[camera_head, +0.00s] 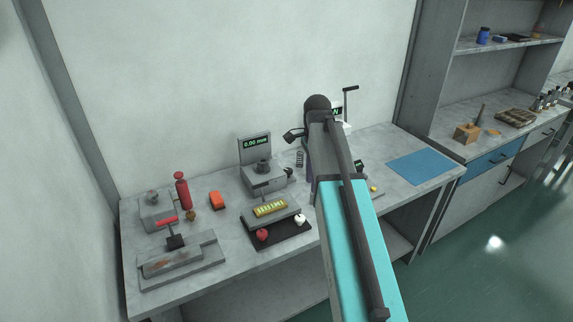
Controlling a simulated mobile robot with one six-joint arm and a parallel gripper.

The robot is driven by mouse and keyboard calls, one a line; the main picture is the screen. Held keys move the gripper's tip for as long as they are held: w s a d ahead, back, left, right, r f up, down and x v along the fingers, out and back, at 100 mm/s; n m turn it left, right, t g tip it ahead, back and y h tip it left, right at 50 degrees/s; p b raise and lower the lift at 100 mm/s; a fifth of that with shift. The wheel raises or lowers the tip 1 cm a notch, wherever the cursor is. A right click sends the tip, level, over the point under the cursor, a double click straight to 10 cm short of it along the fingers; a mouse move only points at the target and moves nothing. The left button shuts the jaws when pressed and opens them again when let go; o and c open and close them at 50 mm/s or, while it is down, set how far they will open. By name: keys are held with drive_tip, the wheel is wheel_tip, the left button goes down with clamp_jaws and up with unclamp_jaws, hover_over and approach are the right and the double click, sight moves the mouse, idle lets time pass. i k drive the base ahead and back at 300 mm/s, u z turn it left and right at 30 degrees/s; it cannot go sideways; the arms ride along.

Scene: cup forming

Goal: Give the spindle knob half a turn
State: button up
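A grey gauge (264,182) stands at the middle of the workbench, with a small upright display (255,144) reading 0.00 mm behind it. A dark round knob (263,164) sits on top of the gauge, and a smaller dark knob (290,173) is at its right side. I cannot tell for certain which is the spindle knob. My arm reaches up from the bottom, to the right of the gauge.
A black tray (276,242) with a red and a white piece lies in front of the gauge. Left are a grey clamp fixture (180,262), a red bottle (183,193) and an orange block (215,200). A blue mat (425,167) lies bare at right. A wall stands behind.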

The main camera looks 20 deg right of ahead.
sight(289, 171)
drive_tip(key=i, duration=0.85)
